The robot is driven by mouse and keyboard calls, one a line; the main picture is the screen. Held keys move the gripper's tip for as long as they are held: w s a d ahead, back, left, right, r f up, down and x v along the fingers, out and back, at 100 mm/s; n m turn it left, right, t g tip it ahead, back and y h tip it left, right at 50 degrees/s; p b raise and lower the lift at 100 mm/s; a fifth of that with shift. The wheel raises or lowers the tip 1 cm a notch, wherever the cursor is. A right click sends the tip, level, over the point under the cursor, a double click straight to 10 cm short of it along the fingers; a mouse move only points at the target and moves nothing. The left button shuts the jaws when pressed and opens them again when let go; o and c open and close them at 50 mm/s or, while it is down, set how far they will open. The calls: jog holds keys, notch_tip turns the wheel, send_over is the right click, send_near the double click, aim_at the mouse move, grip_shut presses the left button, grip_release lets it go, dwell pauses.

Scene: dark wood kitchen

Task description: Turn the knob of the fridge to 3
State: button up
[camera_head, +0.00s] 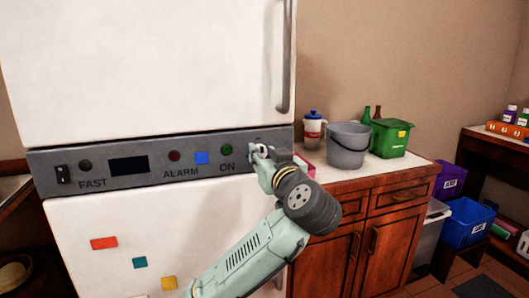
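The white fridge (150,60) has a grey control panel (130,183) across its front, with a rocker switch, a dark display, round lights and the words FAST, ALARM and ON. My gripper (261,150) is at the right end of this panel, just right of the green light (226,150). A small pale piece shows between the fingertips; it may be part of the knob. The gripper covers most of that spot, so the knob, its number marks and its setting are hidden. I cannot tell whether the fingers are shut on it.
A wooden cabinet (400,205) stands right of the fridge. The fridge's upper door handle (287,60) is above my gripper.

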jog(key=shift+c, duration=0.4)
grip_shut()
